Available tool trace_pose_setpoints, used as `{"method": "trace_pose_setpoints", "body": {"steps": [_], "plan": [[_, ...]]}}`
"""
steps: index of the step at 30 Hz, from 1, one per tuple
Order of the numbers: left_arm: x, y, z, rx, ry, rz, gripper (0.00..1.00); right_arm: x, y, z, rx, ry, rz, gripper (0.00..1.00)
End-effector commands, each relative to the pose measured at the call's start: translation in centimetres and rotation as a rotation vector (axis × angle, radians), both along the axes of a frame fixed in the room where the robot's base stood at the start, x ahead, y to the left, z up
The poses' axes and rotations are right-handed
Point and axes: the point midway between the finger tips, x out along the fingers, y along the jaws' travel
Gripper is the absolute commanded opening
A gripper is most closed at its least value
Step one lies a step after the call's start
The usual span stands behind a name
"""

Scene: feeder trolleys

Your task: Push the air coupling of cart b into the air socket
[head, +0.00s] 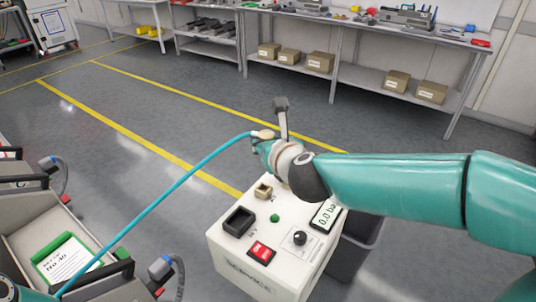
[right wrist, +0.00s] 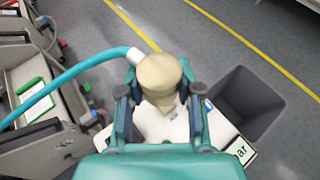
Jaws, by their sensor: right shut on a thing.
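My right gripper (head: 265,143) is shut on the air coupling (head: 262,134), a beige fitting on a blue hose (head: 170,192). In the right wrist view the coupling (right wrist: 160,76) sits between the two fingers (right wrist: 161,98). The gripper and coupling are above the far side of the white service box (head: 225,250), apart from its top. The air socket seems to be the small brass-coloured square fitting (head: 263,190) on the box's top, nearer the camera than the coupling. In the wrist view the socket is hidden. My left gripper is not in view.
The box top also holds a black square socket (head: 239,221), green button (head: 274,218), red switch (head: 261,251), black knob (head: 299,238) and pressure display (head: 325,215). A grey bin (right wrist: 246,103) stands beside it. A cart (head: 30,235) is at left, with the hose running towards it.

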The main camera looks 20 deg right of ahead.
Motion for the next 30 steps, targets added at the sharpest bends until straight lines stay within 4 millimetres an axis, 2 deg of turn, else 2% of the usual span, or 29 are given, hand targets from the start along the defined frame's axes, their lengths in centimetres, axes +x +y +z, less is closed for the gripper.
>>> {"method": "trace_pose_setpoints", "body": {"steps": [1, 9, 21, 30], "plan": [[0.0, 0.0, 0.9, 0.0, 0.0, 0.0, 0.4, 0.0, 0.0, 1.3, 0.001, -0.001, 0.0, 0.0], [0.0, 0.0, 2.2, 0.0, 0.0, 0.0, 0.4, 0.0, 0.0, 3.4, -0.001, 0.0, 0.0, 0.0], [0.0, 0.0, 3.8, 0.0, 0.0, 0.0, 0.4, 0.0, 0.0, 5.3, -0.001, 0.0, 0.0, 0.0], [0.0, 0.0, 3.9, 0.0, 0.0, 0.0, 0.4, 0.0, 0.0, 5.5, -0.001, 0.0, 0.0, 0.0]]}}
